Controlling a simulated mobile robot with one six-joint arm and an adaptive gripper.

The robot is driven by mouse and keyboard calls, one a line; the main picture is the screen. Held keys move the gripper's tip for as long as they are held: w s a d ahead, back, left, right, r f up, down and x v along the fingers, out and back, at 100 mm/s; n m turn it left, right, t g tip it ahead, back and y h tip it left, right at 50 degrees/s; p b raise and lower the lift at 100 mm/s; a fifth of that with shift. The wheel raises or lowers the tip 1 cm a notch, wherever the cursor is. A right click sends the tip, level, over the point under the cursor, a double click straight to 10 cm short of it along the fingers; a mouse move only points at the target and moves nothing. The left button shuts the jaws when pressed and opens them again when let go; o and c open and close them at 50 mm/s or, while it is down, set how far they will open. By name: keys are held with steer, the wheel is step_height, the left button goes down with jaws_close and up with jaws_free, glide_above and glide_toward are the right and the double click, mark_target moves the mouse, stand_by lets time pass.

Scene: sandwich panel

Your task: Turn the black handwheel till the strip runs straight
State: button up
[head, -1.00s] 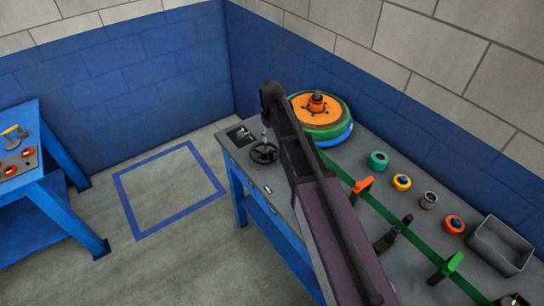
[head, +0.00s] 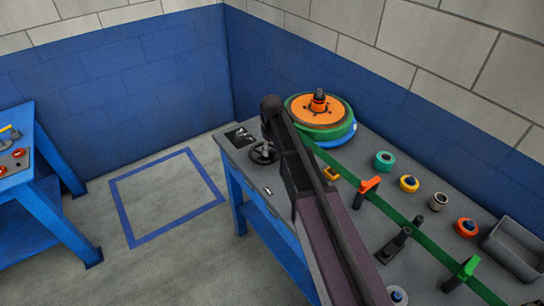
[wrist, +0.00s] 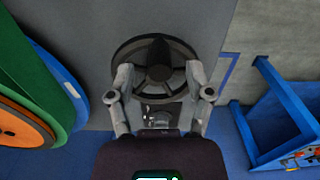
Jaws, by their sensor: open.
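The black handwheel (head: 259,158) lies on the near left end of the grey bench, partly hidden by my arm in the head view. In the wrist view the handwheel (wrist: 182,54) shows with its spokes and dark hub. My gripper (wrist: 160,72) is open, its two grey fingers apart over the left and right sides of the wheel's rim. I cannot tell whether they touch it. The green strip (head: 407,223) runs from the orange-topped reel (head: 299,113) past an orange guide (head: 369,186) and a green guide (head: 468,268). My arm hides part of the bench nearby.
Several small rolls and rings, such as a teal one (head: 384,160), line the bench's back. A grey bin (head: 513,246) stands at right. A blue table (head: 40,170) is at left. A blue-outlined floor square (head: 165,195) between them is empty.

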steer(key=shift+f+b, duration=0.45)
steer(key=shift+f, duration=0.25)
jaws_close()
